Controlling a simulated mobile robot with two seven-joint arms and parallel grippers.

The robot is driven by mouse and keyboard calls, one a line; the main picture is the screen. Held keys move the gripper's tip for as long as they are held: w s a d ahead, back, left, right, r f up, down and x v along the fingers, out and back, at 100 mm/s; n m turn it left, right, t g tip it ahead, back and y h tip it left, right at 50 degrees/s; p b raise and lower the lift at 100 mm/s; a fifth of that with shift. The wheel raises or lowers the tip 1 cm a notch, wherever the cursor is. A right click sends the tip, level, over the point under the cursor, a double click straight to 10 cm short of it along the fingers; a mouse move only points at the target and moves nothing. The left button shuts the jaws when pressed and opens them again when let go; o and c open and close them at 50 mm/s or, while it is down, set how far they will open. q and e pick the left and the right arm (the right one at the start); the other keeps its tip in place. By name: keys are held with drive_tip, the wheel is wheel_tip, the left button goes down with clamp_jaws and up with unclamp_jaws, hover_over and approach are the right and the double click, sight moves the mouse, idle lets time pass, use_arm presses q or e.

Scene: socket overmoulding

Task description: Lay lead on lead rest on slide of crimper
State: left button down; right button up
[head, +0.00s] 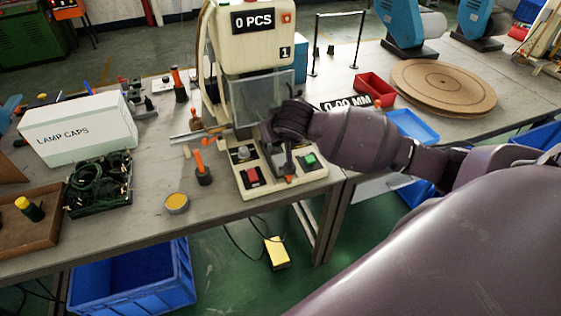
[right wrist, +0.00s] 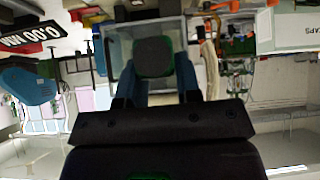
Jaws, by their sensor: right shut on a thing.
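The crimper (head: 228,95), a cream machine with a "0 PCS" display and a clear guard, stands on the bench. My right gripper (head: 284,124) is at its front, before the guard. In the right wrist view, my right gripper's blue fingers (right wrist: 158,82) are shut on a dark grey-green piece (right wrist: 153,57). I cannot tell whether this is the lead; the hand hides it in the head view. A thin metal bar (head: 188,135) sticks out left of the crimper; I cannot tell whether it belongs to the slide. The lead rest is not clearly visible. My left gripper is not in view.
A white "LAMP CAPS" box (head: 78,131), a tray of green cable (head: 98,186) and an orange-handled tool (head: 202,171) are to the left. A red bin (head: 375,88), a blue tray (head: 413,126) and a round board (head: 443,88) are to the right.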

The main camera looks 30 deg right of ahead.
wheel_tip(320, 180, up, 6)
drive_tip(key=m, duration=0.1)
hover_over(281, 161)
drive_tip(key=shift+h, duration=0.3)
wheel_tip(281, 161, down, 14)
drive_tip(key=shift+d+f+b, duration=0.1)
drive_tip(key=shift+f+b, duration=0.15)
drive_tip(key=shift+b, duration=0.3)
drive_tip(key=shift+f+b, duration=0.3)
drive_tip(key=shift+f, duration=2.45)
drive_tip(key=shift+f, duration=0.1)
drive_tip(key=o, duration=1)
